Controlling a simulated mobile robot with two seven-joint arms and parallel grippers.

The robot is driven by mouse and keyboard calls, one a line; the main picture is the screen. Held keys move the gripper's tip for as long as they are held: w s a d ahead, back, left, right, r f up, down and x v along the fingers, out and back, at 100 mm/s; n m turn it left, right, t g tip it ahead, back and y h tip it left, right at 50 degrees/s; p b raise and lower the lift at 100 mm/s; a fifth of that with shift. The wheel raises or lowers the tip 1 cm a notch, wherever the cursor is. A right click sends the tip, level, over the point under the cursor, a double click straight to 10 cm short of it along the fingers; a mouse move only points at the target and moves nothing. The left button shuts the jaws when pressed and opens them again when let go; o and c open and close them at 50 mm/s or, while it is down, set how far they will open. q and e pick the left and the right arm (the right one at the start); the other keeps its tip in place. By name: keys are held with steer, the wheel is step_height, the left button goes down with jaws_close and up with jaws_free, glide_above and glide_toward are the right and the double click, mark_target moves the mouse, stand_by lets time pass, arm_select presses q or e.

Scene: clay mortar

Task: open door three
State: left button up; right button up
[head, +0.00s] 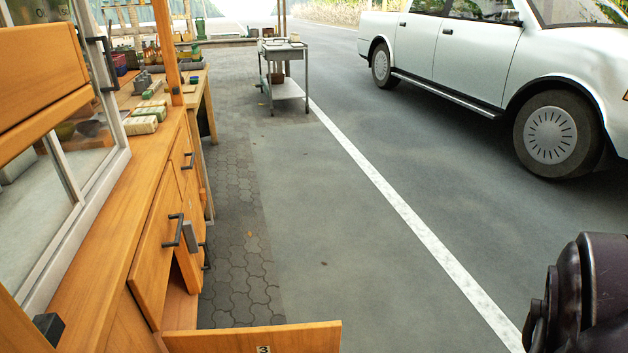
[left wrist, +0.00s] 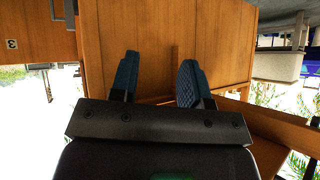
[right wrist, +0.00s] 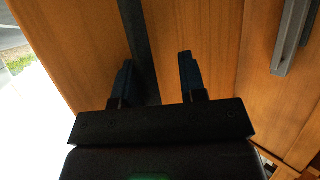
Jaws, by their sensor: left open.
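Door three (head: 300,338), a wooden panel with a small "3" label, stands swung out from the cabinet at the bottom of the head view. In the left wrist view a panel (left wrist: 30,25) with an upside-down "3" shows at the upper left. My left gripper (left wrist: 158,78) is open, its two blue fingers apart in front of a wooden surface, with nothing clearly between them. My right gripper (right wrist: 157,75) also has its fingers apart, facing wooden panels; a dark bar (right wrist: 138,40) runs behind or between them, contact unclear. Neither gripper shows in the head view.
The wooden cabinet (head: 110,260) runs along the left. Another front with a dark handle (head: 173,230) stands ajar beyond door three. A grey handle (right wrist: 290,35) shows in the right wrist view. A cart (head: 285,65) and white pickup (head: 470,60) stand farther off. Pavement beside the cabinet is clear.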

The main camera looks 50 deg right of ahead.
steer(key=shift+s+d, duration=0.25)
steer(key=shift+d, duration=0.1)
arm_select(q)
steer(key=p, duration=0.1)
steer(key=s+p, duration=0.1)
steer(key=p, duration=0.1)
steer(key=shift+s+a+r+n, duration=0.2)
steer(key=shift+a+n, duration=0.1)
steer(key=shift+n, duration=0.1)
arm_select(e)
steer(key=v, duration=1)
steer(key=shift+s, duration=0.3)
arm_select(q)
steer(key=shift+w, duration=0.2)
arm_select(e)
steer(key=shift+r, duration=0.15)
steer(key=shift+s, duration=0.1)
